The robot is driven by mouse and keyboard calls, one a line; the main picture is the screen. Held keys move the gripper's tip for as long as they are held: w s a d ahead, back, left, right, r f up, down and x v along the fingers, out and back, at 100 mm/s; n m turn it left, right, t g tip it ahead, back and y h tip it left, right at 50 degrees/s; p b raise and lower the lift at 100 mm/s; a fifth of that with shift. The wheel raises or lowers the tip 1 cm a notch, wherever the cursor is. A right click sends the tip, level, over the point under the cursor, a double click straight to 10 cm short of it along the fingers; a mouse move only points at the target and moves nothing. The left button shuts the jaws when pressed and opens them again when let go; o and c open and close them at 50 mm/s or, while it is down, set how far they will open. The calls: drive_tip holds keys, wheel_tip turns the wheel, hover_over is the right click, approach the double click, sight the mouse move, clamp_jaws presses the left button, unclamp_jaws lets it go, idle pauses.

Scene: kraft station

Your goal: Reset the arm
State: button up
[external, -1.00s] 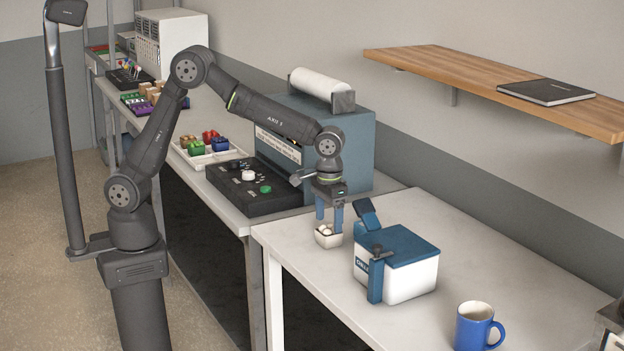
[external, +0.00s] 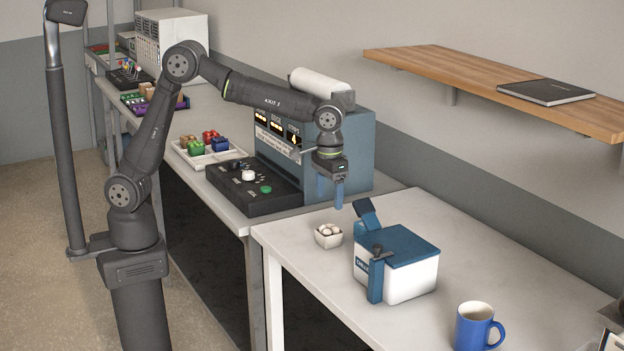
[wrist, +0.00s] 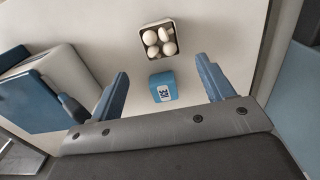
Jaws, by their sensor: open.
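My gripper (external: 330,192) is open and empty, with its blue fingers pointing down above the place where the two tables meet. In the wrist view my gripper (wrist: 165,80) shows its two fingers spread wide apart. In the external view I cannot make out that block.
A white box with a blue lid (external: 398,262) stands right of the bowl, with a blue mug (external: 477,327) in front. A black control panel (external: 252,188) and a blue machine (external: 352,150) with lit displays stand behind on the left. A wooden shelf (external: 480,85) juts from the wall.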

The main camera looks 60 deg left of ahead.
sight(328, 229)
wheel_tip(328, 229, down, 11)
drive_tip(key=shift+f, duration=0.15)
drive_tip(key=r, duration=0.5)
drive_tip(key=shift+s+d, duration=0.2)
drive_tip(key=shift+s, duration=0.1)
drive_tip(key=s+d+r, duration=0.4)
drive_tip(key=s+r, duration=0.3)
drive_tip(key=s, duration=0.3)
wheel_tip(328, 229, up, 4)
drive_tip(key=w+m, duration=0.1)
drive_tip(key=m, duration=0.5)
drive_tip(key=w+a+n, duration=0.2)
drive_tip(key=w+a, duration=0.2)
drive_tip(key=a, duration=0.7)
drive_tip(key=w+a+n, duration=0.2)
drive_tip(key=w+a, duration=0.3)
drive_tip(key=a, duration=0.5)
drive_tip(key=shift+w+a+r, duration=0.2)
drive_tip(key=shift+a+r, duration=0.2)
drive_tip(key=shift+r, duration=0.05)
drive_tip(key=shift+d, duration=0.15)
